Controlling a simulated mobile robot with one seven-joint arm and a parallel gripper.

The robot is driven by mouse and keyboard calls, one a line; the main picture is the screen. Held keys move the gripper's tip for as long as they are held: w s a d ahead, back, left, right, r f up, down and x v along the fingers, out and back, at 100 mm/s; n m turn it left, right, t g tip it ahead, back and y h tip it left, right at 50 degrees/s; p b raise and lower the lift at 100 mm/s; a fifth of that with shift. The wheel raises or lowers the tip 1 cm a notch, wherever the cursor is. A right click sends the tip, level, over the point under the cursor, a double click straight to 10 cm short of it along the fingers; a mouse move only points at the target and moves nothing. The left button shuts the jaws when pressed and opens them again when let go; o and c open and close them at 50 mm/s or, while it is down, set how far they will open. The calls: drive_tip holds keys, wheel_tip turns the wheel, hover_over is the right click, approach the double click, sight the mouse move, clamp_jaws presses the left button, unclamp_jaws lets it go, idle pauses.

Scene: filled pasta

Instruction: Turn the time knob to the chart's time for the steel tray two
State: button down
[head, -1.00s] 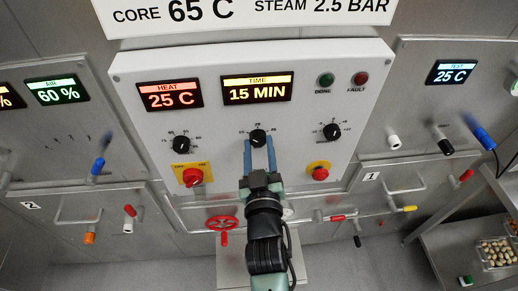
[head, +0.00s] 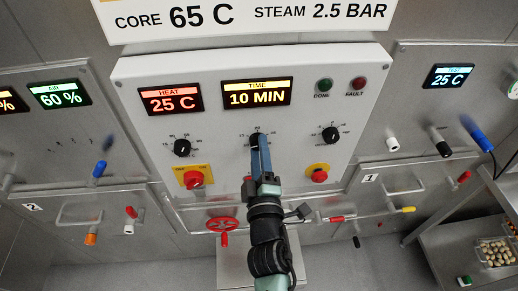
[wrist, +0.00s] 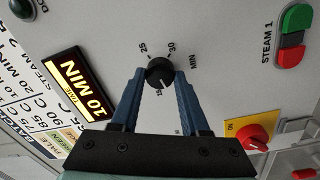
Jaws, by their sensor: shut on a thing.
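The black time knob (wrist: 160,72) sits in the middle of the grey panel, with printed marks around it. My gripper (wrist: 160,84) is shut on this knob, with a blue finger on either side. In the head view my gripper (head: 259,145) reaches up to the panel and mostly covers the knob. The time display (head: 257,93) reads 10 MIN. The chart (wrist: 25,115) shows partly and upside down in the wrist view; one line seems to read 90 C 20 MIN. In the head view only its lower strip shows. I cannot make out steel tray two.
The heat display (head: 170,99) reads 25 C above its knob (head: 182,147). Another black knob (head: 331,134) is to the right. Red knobs on yellow plates (head: 194,179) and (head: 318,174) flank my gripper below. A red valve wheel (head: 222,224) sits lower.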

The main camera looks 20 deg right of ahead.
drive_tip(key=n, duration=0.6)
drive_tip(key=shift+n+p, duration=0.35)
drive_tip(key=shift+n, duration=0.05)
idle(0.3)
drive_tip(key=shift+c, duration=2)
unclamp_jaws()
drive_tip(key=shift+s, duration=0.1)
drive_tip(key=b+v, duration=0.5)
drive_tip(key=v, duration=0.7)
drive_tip(key=shift+s+f, duration=0.2)
drive_tip(key=shift+s, duration=0.25)
drive_tip(key=shift+d, duration=0.1)
